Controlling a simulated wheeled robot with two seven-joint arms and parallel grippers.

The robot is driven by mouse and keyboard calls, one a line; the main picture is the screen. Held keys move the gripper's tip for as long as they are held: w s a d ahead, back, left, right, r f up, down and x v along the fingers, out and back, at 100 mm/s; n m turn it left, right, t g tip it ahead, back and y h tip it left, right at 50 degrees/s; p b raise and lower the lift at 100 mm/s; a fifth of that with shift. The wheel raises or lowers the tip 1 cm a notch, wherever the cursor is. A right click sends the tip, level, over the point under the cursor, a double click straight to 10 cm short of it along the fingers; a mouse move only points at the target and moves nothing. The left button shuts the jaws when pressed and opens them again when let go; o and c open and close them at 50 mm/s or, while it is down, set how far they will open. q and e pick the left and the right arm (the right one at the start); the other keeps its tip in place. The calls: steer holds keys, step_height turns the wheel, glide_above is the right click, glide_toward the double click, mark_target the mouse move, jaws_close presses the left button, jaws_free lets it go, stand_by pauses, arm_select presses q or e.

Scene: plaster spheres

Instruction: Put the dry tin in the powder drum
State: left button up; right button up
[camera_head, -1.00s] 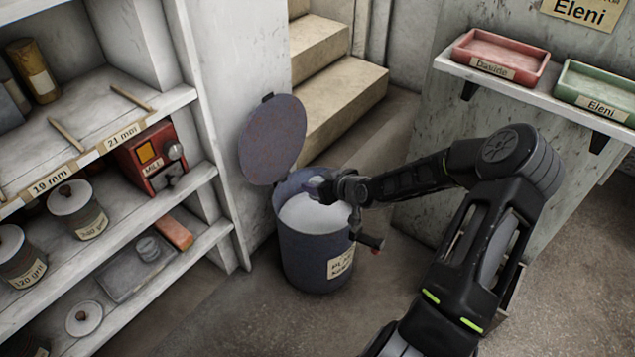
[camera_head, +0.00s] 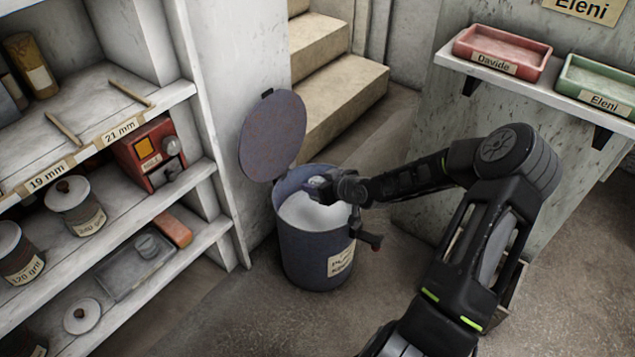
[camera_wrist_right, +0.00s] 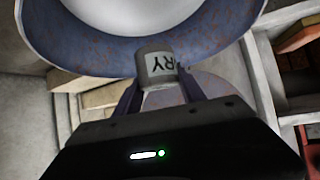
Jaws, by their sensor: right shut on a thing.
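The powder drum (camera_head: 305,262) is a dark blue-grey drum on the floor, with white powder inside and its round lid (camera_head: 272,137) tipped up at the back. My right gripper (camera_head: 322,186) is over the drum's mouth. In the right wrist view my right gripper (camera_wrist_right: 160,95) is shut on the dry tin (camera_wrist_right: 157,68), a small grey tin whose label shows "RY". The tin shows in front of the drum's rim (camera_wrist_right: 90,48) there. In the head view the tin (camera_head: 317,182) is small and partly hidden by the gripper. My left gripper is not in view.
Shelves on the left hold several labelled tins, a red box (camera_head: 150,155) and a grey tray (camera_head: 130,272). Steps (camera_head: 335,90) rise behind the drum. A wall shelf at right holds a red tray (camera_head: 500,52) and a green tray (camera_head: 595,85). Floor in front is clear.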

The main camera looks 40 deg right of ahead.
steer(key=shift+f+b, duration=1.25)
steer(key=shift+f, duration=0.55)
steer(key=shift+f+b, duration=1.9)
steer(key=shift+f, duration=0.85)
steer(key=o, duration=1.5)
steer(key=shift+r, duration=0.15)
steer(key=shift+r+p, duration=1.85)
steer(key=shift+r, duration=0.1)
